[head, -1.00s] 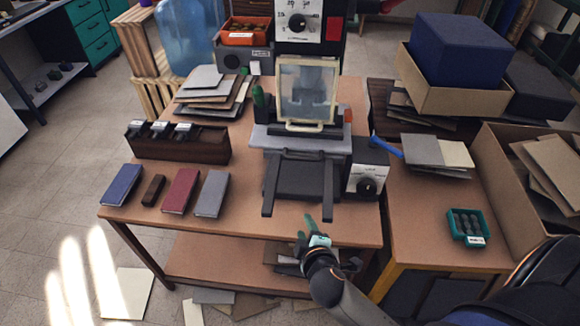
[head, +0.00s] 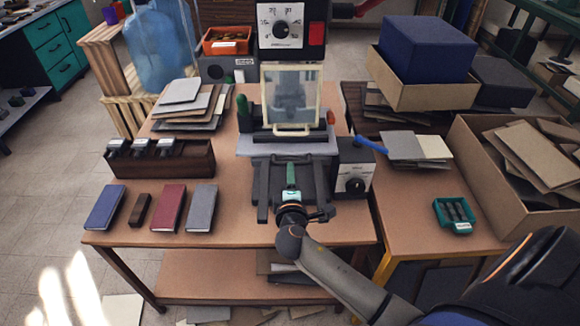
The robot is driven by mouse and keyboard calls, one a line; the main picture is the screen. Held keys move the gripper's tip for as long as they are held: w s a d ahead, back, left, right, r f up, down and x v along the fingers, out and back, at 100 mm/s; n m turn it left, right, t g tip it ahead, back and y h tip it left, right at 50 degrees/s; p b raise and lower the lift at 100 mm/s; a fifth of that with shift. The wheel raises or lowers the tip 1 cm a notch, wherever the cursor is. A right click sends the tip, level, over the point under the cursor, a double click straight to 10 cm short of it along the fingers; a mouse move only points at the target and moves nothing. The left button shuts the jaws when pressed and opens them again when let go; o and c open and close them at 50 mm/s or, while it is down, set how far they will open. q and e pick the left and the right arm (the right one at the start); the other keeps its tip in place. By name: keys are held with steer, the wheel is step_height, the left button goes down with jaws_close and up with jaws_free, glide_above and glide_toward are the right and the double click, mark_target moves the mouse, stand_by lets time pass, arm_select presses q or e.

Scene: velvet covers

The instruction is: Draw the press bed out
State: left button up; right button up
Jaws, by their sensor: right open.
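The press stands on the brown table, with its dial head (head: 284,28) at the top and a clear framed guard (head: 290,97) in front. Its grey press bed (head: 292,147) lies low under the guard. Dark slide rails (head: 264,190) reach from the bed toward the table's front edge. My right gripper (head: 292,178) is open, over the rails and in front of the bed, its fingers pointing at the press. The gripper hides part of the bed's front, and I cannot tell whether it touches anything. My left gripper is not in view.
A control box with a dial (head: 352,180) and a blue lever (head: 370,145) stands right of the rails. Blue, brown, red and grey books (head: 202,208) lie at the left front. A dark stamp rack (head: 165,160) stands behind them. The side table holds a green tray (head: 454,215).

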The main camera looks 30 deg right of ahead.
steer(key=shift+x, duration=2.55)
steer(key=shift+c, duration=0.4)
jaws_close()
